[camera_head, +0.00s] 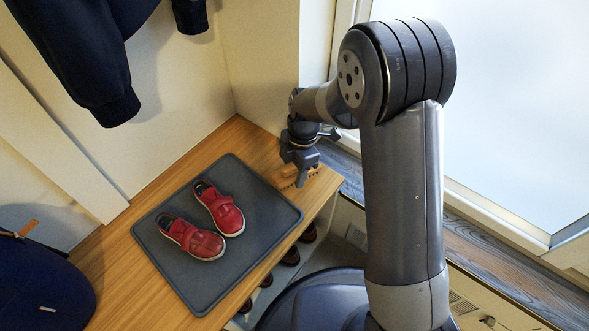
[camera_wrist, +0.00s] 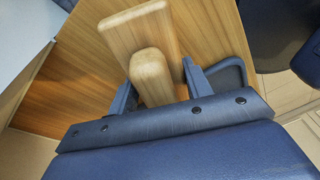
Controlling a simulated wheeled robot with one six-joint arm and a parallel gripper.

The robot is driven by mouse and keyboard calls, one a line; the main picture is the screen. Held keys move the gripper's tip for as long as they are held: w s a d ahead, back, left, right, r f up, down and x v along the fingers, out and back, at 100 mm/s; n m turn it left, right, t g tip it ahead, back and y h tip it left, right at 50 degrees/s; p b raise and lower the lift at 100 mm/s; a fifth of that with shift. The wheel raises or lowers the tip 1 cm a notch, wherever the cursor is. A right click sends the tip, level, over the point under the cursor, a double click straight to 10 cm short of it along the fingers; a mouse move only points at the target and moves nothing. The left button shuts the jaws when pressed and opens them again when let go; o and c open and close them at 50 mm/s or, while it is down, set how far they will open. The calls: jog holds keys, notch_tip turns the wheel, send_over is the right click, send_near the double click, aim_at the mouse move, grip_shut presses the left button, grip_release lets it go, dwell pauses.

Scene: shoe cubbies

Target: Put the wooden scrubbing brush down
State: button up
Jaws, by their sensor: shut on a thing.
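The wooden scrubbing brush (camera_wrist: 143,35) is light wood with a raised grip (camera_wrist: 152,78) in the wrist view. My gripper (camera_wrist: 156,88) has its two fingers on either side of that grip and is shut on it. In the head view the brush (camera_head: 287,181) is partly hidden behind my gripper (camera_head: 301,176). It is at the right end of the wooden bench top (camera_head: 262,150), beside the grey tray. Whether its underside touches the wood cannot be told. The bristles are not visible.
A dark grey tray (camera_head: 190,291) on the bench holds a pair of red shoes (camera_head: 222,210). Dark clothes (camera_head: 85,55) hang above at the left. A dark blue bag (camera_head: 40,285) is at the lower left. Brown shoes (camera_head: 291,256) show in the cubbies below the bench edge.

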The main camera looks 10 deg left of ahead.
jog(key=o, duration=1.3)
jog(key=p+v, duration=0.5)
jog(key=v, duration=0.8)
jog(key=shift+s+a+r, duration=0.1)
jog(key=b+x, duration=0.5)
jog(key=x, duration=0.8)
